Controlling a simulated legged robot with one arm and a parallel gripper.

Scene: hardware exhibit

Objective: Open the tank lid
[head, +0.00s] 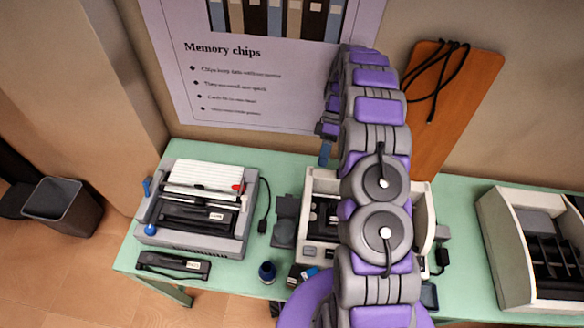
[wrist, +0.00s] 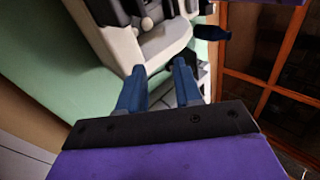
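My gripper (wrist: 160,80) is open, with its two blue fingers apart and nothing visible between them. In the wrist view the fingertips point toward a corner of a pale printer-like machine (wrist: 130,42); I cannot tell whether they touch it. In the head view the gripper's blue fingers (head: 325,152) hang above the back of the middle machine (head: 311,186), left of my arm. My arm hides much of that machine. A tank lid cannot be told apart for certain in either view.
A grey machine with white paper (head: 204,176) stands at the left of the green table (head: 285,168). A wall is behind.

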